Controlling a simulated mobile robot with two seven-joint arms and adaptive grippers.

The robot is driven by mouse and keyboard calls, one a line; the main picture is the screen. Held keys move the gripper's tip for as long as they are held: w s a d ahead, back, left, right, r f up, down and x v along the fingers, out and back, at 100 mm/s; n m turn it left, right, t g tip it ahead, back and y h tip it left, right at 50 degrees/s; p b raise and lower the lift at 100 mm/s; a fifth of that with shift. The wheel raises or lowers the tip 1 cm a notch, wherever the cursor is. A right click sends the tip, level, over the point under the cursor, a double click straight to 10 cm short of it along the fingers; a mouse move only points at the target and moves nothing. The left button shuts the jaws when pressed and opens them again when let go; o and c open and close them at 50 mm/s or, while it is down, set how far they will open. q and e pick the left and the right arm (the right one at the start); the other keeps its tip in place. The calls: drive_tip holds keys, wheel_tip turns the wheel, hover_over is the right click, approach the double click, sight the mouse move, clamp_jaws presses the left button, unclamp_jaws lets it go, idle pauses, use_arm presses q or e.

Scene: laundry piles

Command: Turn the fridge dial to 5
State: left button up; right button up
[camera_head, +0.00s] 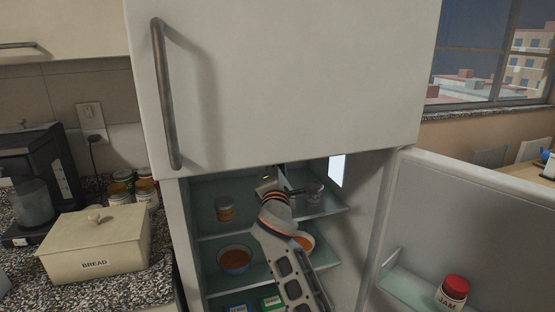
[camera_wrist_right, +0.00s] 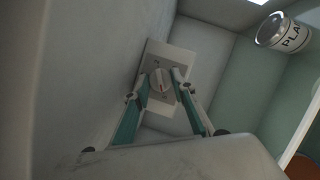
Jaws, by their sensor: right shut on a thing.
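The fridge dial (camera_wrist_right: 161,83) is a round light knob with a reddish mark, on a pale plate (camera_wrist_right: 179,54) on the fridge's inner wall. It shows in the right wrist view; I cannot read its numbers or setting. My right gripper (camera_wrist_right: 161,88) has its two fingers on either side of the knob, shut on it. In the head view my right arm (camera_head: 277,215) reaches into the open lower compartment of the fridge (camera_head: 290,80), and the gripper's tips and the dial are hidden there. My left gripper is not in view.
The lower fridge door (camera_head: 480,230) stands open at the right, with a jam jar (camera_head: 453,291) on its shelf. Inside are a bowl (camera_head: 234,260) and a small cup (camera_head: 224,209). A labelled can (camera_wrist_right: 284,33) is near the gripper. A bread box (camera_head: 97,243) sits on the left counter.

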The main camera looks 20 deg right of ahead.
drive_tip(key=shift+r, duration=0.1)
drive_tip(key=o, duration=1.1)
